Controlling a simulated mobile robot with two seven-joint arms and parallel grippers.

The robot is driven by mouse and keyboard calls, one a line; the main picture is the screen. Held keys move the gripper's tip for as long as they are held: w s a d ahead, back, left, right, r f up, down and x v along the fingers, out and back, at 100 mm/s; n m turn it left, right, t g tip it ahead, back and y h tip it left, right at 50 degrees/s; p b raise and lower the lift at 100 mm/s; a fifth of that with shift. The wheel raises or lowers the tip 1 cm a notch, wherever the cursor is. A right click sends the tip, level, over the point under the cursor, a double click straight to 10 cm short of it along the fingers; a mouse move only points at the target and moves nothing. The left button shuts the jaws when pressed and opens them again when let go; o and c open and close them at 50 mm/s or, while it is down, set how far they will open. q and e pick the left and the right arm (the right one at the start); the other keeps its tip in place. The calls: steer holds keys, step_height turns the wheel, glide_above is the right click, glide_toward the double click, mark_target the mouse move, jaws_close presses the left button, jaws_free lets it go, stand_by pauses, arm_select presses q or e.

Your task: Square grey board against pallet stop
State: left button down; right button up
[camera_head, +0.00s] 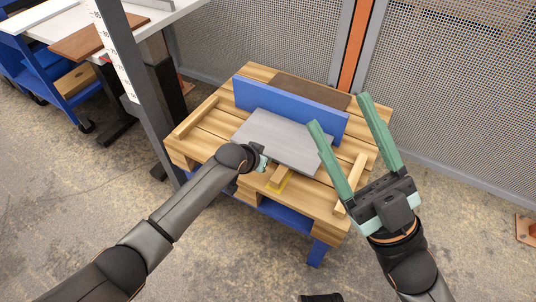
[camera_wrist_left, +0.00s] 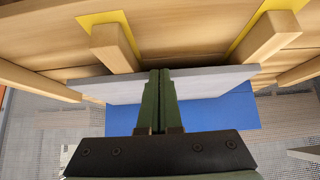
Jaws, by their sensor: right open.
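The grey board (camera_head: 275,136) lies on the wooden pallet (camera_head: 202,143), in front of the upright blue stop (camera_head: 290,106). Its far edge is close to the stop; I cannot tell whether they touch along the whole length. In the left wrist view the board (camera_wrist_left: 215,80) shows as a grey strip with the blue stop (camera_wrist_left: 215,113) beyond it. My left gripper (camera_wrist_left: 160,72) has its fingers together at the board's near edge; in the head view its arm mostly hides it. My right gripper (camera_head: 337,112) is open and empty above the pallet's right side, its finger covering the board's right end.
Wooden strips line the pallet's left (camera_head: 196,117) and right (camera_head: 351,182) sides. A small wooden block (camera_head: 281,174) with a yellow mark sits at the near edge. A dark brown panel lies behind the stop. A grey post stands left, and a mesh fence (camera_head: 455,75) behind.

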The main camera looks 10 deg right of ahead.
steer(key=shift+r, duration=0.1)
arm_select(q)
steer(key=shift+s+a+r+p, duration=0.2)
steer(key=shift+s+p, duration=0.2)
steer(key=shift+p, duration=0.3)
steer(key=shift+s+a+f+p, duration=0.15)
steer(key=shift+s+a+p, duration=0.45)
steer(key=shift+p, duration=0.25)
arm_select(e)
steer(key=shift+d+r, duration=0.1)
steer(key=shift+r, duration=1.5)
